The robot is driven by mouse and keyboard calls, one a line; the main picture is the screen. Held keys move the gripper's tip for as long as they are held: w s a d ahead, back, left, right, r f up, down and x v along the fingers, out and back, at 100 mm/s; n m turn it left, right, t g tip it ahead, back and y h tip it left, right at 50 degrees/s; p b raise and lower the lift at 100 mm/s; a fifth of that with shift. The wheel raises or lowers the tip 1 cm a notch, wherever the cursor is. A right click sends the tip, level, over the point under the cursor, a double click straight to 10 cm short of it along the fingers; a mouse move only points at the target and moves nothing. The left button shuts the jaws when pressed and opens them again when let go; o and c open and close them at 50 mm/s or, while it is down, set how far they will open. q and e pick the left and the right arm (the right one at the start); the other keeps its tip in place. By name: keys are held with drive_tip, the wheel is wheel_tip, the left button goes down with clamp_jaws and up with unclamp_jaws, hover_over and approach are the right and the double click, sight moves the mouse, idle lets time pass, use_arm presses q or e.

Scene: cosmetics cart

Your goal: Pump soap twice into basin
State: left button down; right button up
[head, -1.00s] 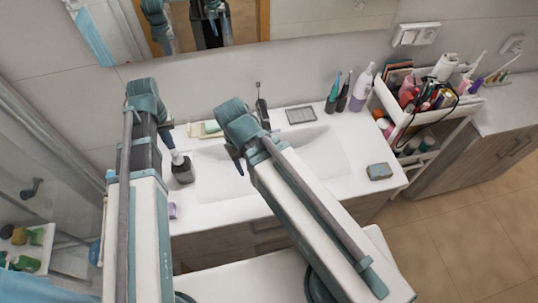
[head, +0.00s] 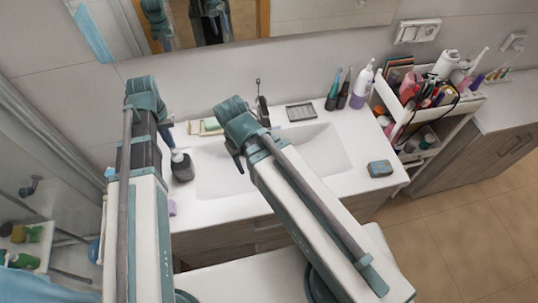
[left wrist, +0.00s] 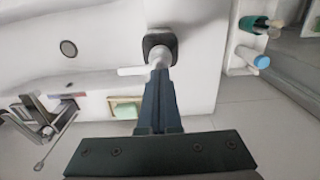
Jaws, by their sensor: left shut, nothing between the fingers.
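A dark soap dispenser (head: 182,168) with a pale pump head stands upright on the white counter, left of the basin (head: 325,150). In the left wrist view the dispenser (left wrist: 150,42) is seen from above, with its white spout pointing left over the counter toward the basin side. My left gripper (head: 166,138) is shut and empty, pointing down at the pump head. Its fingertips (left wrist: 159,74) overlap the pump head; whether they touch it, I cannot tell. My right gripper (head: 237,160) hangs over the basin's left part; its fingers are mostly hidden behind its arm.
A dark faucet (head: 261,105) stands behind the basin. Bottles (head: 344,90) and a white pump bottle (head: 361,88) stand at the back right. A soap box (head: 380,168) lies at the counter's right. A crowded cart (head: 425,110) stands beyond it.

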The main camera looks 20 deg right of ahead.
use_arm(q)
drive_tip(key=shift+f+b, duration=0.85)
drive_tip(key=shift+f, duration=0.2)
drive_tip(key=shift+r, duration=0.25)
drive_tip(key=shift+r+p, duration=1.2)
drive_tip(key=shift+p, duration=0.25)
drive_tip(key=shift+r, duration=0.1)
wheel_tip(320, 180, up, 6)
drive_tip(key=p, duration=0.6)
